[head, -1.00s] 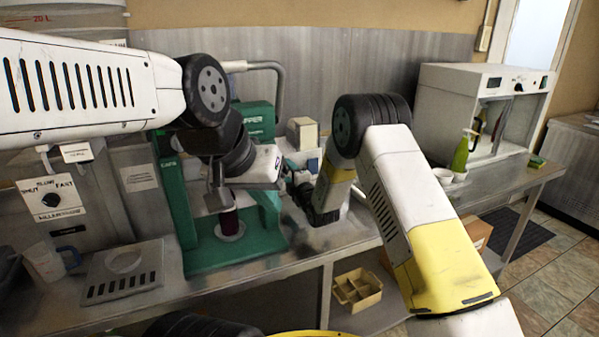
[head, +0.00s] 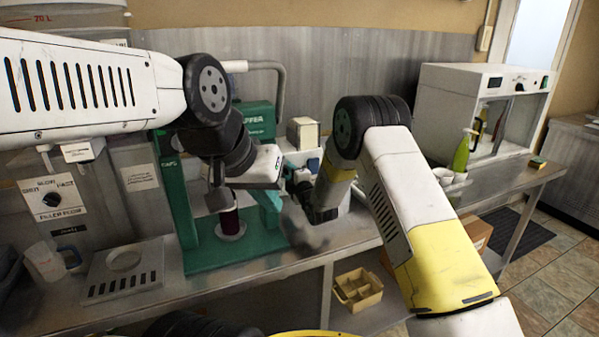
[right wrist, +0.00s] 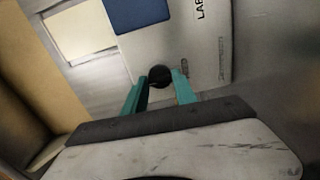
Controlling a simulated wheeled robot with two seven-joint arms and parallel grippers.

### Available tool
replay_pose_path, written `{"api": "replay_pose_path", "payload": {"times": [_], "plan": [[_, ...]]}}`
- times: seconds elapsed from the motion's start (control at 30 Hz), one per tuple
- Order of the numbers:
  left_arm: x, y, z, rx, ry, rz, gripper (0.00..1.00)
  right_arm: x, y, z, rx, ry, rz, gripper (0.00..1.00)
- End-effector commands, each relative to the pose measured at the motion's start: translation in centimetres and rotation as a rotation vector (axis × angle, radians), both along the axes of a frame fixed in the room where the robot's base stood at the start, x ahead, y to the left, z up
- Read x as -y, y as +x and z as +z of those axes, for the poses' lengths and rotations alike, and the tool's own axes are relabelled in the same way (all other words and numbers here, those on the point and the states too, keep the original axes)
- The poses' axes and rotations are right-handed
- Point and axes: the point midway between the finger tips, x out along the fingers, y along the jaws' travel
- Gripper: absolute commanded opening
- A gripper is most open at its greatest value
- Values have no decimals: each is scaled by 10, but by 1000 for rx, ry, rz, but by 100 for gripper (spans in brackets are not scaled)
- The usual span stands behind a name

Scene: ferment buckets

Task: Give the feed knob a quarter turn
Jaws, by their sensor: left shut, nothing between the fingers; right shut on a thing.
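The feed knob (right wrist: 160,75) is a small round black knob on the white front of the labeller (right wrist: 185,40), seen in the right wrist view. The teal fingers of my right gripper (right wrist: 160,86) are shut on it, one on each side. In the head view the labeller (head: 313,163) is mostly hidden behind my right arm, and the knob cannot be made out. My left gripper (head: 268,178) is beside the green capper, holding nothing. Its fingers are hard to make out.
A filler panel with a black dial (head: 52,200) and a jug (head: 48,264) are at the left. A white cabinet (head: 450,95) and green bottle (head: 461,155) stand at the right.

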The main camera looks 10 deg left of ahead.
Motion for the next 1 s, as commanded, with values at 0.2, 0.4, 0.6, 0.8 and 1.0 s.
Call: {"api": "replay_pose_path", "payload": {"times": [0.2, 0.4, 0.6, 0.8, 1.0], "plan": [[0, 0, 0, 0, 0, 0, 0, 1, 0, 0, -67, 97, -1, 0], [0, 0, 0, 0, 0, 0, 0, 1, 0, -1, -164, 241, -1, 0], [0, 0, 0, 0, 0, 0, 0, 1, 0, -1, -272, 399, -1, 0], [0, 0, 0, 0, 0, 0, 0, 1, 0, -1, -379, 556, -2, 0], [0, 0, 0, 0, 0, 0, 0, 1, 0, -1, -485, 715, -2, 0]]}}
